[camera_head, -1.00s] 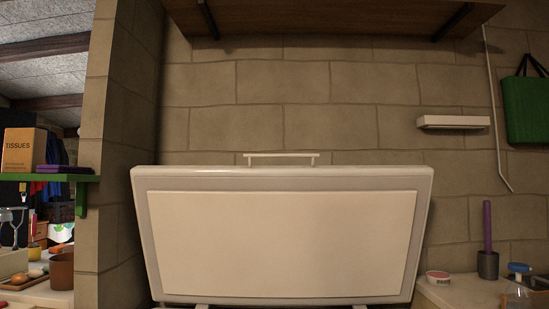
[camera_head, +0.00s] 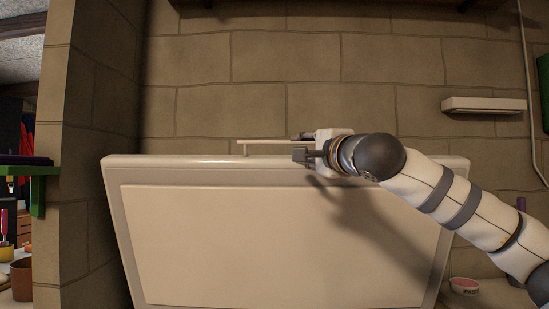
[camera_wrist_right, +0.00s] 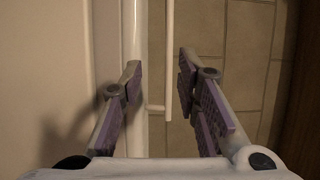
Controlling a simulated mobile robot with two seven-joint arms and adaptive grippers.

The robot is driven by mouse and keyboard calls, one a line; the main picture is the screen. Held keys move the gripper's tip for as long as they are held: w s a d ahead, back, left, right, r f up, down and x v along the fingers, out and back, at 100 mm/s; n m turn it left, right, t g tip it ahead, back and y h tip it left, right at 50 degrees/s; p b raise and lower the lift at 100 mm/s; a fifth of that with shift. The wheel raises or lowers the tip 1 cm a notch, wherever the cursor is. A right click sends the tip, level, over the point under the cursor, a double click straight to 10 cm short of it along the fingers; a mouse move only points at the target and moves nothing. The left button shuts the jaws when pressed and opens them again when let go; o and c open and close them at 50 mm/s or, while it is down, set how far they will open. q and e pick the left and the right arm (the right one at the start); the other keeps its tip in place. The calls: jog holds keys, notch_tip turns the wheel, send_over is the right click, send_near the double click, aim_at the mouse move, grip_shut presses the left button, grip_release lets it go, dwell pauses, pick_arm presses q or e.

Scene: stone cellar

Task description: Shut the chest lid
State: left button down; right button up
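The white chest lid (camera_head: 270,235) stands raised, its inner panel facing me in the head view. A thin white handle bar (camera_head: 262,141) runs along its top edge, and it also shows in the wrist view (camera_wrist_right: 169,60). My right gripper (camera_head: 300,146) is at the lid's top edge, at the right part of the handle. In the wrist view my right gripper (camera_wrist_right: 159,72) is open, with the handle bar between its fingers. The left finger is over the lid's rim; I cannot tell if it touches. The chest body is out of view, and so is my left gripper.
A stone wall (camera_head: 285,95) stands behind the lid, with a small white ledge (camera_head: 484,105) at the right. A green shelf (camera_head: 38,190) is at the left. A small bowl (camera_head: 464,286) sits on the counter at the lower right, near my right arm.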

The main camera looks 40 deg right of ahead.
aim_at(285, 142)
jog(key=x, duration=0.3)
jog(key=r+x, duration=0.1)
jog(key=x, duration=0.5)
jog(key=shift+w+r, duration=0.2)
jog(key=shift+w, duration=0.1)
grip_shut()
